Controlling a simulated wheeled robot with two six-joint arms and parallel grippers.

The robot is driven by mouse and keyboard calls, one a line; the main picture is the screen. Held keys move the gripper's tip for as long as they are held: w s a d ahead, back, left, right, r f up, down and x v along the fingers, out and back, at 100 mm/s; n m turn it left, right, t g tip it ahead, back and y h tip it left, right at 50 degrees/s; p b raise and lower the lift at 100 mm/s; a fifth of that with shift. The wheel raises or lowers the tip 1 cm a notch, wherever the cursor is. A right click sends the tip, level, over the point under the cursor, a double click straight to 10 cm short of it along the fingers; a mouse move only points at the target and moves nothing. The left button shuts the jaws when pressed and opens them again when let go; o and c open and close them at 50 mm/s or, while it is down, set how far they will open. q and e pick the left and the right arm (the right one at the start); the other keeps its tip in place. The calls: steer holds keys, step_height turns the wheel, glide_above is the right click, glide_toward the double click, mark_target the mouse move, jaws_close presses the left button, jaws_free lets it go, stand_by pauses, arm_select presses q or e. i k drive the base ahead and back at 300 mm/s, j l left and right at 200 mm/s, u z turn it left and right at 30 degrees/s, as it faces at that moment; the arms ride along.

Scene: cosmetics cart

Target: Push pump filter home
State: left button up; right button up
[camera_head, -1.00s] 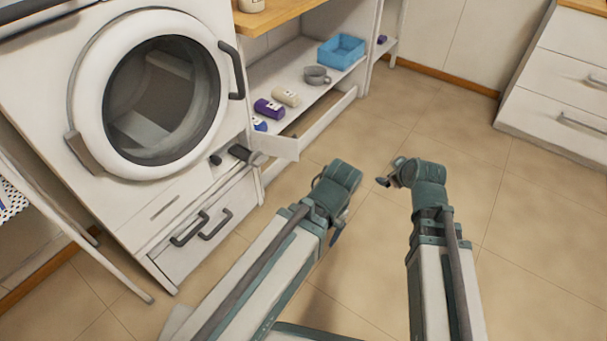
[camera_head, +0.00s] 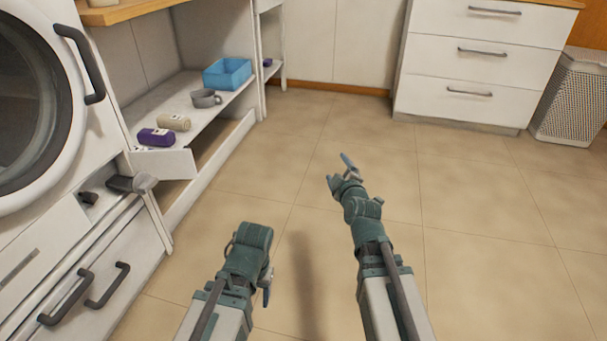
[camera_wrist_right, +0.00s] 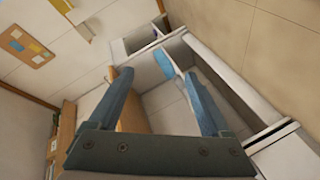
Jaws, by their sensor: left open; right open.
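The pump filter (camera_head: 132,183), a grey knob-like piece, sticks out at the lower right of the white washing machine (camera_head: 95,155). A small dark opening (camera_head: 89,198) shows to its left. How deep the filter sits cannot be told. My left gripper (camera_head: 267,287) is low on the picture, right of the filter and well apart from it; its fingers are partly hidden. My right gripper (camera_head: 340,173) is over the floor, further right of the filter. In the right wrist view its two blue fingers (camera_wrist_right: 160,88) are spread with nothing between them.
A white panel (camera_head: 170,165) juts out just right of the filter. A low shelf (camera_head: 185,100) holds a purple bottle (camera_head: 156,137), a beige bottle (camera_head: 173,122), a grey cup (camera_head: 206,98) and a blue bin (camera_head: 227,73). Drawers (camera_head: 470,75) stand behind. The tiled floor is clear.

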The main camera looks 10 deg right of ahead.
mark_target(121, 183)
steer(key=i+l, duration=0.1)
steer(key=l, duration=0.2)
steer(key=l+u, duration=0.1)
steer(key=l, duration=0.15)
steer(key=u, duration=1.4)
steer(key=i+u, duration=0.1)
